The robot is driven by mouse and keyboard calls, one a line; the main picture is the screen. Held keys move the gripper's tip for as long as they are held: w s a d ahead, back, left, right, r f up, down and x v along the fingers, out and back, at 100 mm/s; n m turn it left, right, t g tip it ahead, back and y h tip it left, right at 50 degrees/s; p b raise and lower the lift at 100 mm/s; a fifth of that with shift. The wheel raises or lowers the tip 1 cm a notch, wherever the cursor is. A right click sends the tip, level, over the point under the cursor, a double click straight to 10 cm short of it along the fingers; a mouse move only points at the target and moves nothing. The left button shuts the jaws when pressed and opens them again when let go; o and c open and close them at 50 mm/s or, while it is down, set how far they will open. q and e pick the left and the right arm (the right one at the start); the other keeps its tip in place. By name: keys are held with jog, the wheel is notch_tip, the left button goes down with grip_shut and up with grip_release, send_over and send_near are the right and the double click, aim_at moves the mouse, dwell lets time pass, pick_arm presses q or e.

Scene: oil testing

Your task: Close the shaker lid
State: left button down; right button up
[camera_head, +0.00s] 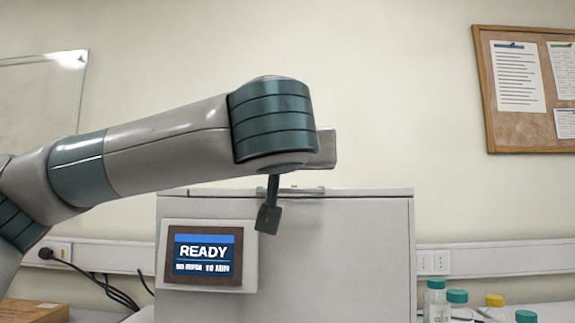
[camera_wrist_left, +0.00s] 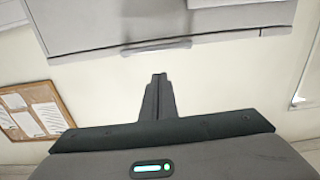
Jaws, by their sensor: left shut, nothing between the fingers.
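The shaker is a large light-grey box. Its broad grey panel (camera_head: 340,255) faces me and looks like the lid standing raised, with a thin handle (camera_head: 291,190) along its top edge. The handle also shows in the upside-down left wrist view (camera_wrist_left: 155,47). A screen (camera_head: 207,252) at its left reads READY. My left gripper (camera_head: 268,219) hangs down from the wrist, shut and empty, overlapping the panel just below the handle. In the wrist view the fingers (camera_wrist_left: 160,85) point towards the handle with a visible gap. The shaker's inside is hidden. My right gripper is not in view.
Several bottles with green and yellow caps (camera_head: 457,297) stand at lower right. Black cables (camera_head: 100,284) hang from a socket at left, above a brown box (camera_head: 33,311). A pinboard (camera_head: 530,88) hangs on the wall. The air right of my arm is clear.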

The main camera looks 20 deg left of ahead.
pick_arm(q)
jog(key=s+d+f, duration=0.1)
jog(key=s+f, duration=0.1)
jog(key=s, duration=0.4)
jog(key=shift+d, duration=0.35)
